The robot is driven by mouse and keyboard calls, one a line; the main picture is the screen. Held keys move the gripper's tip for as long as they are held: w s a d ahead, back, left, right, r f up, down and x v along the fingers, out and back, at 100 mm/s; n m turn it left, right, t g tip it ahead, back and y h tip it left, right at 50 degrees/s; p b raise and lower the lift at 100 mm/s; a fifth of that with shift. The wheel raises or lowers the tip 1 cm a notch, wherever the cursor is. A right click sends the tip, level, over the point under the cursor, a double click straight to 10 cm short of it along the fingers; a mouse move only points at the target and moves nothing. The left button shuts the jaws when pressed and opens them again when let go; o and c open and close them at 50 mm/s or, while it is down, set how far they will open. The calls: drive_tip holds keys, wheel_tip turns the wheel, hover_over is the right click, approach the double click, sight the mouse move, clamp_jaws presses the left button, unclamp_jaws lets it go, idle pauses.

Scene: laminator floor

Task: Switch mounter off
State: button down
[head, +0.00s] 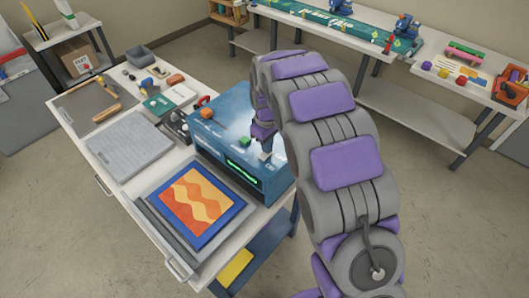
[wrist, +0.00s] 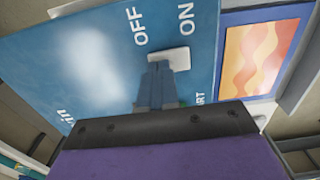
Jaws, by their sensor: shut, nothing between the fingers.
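The mounter (head: 225,105) is a blue box on the white table, with a lit green display on its front. On its top is a white switch (head: 264,156), near the front right edge; in the wrist view the white switch (wrist: 176,59) lies between printed OFF and ON labels. My gripper (head: 265,146) is over the mounter's top, and in the wrist view my gripper (wrist: 160,66) has its fingers together and empty. The fingertips overlap the switch on its OFF side and hide part of it. I cannot tell whether they touch it.
A green button (head: 245,141) and an orange knob (head: 207,113) are also on the mounter's top. A framed orange picture (head: 200,198) and a grey mat (head: 130,145) lie on the table. A long bench (head: 340,32) stands behind.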

drive_tip(key=shift+d, duration=0.1)
drive_tip(key=shift+d+r, duration=0.1)
drive_tip(key=shift+r, duration=0.35)
drive_tip(key=shift+r+p, duration=0.85)
drive_tip(key=shift+r, duration=2.15)
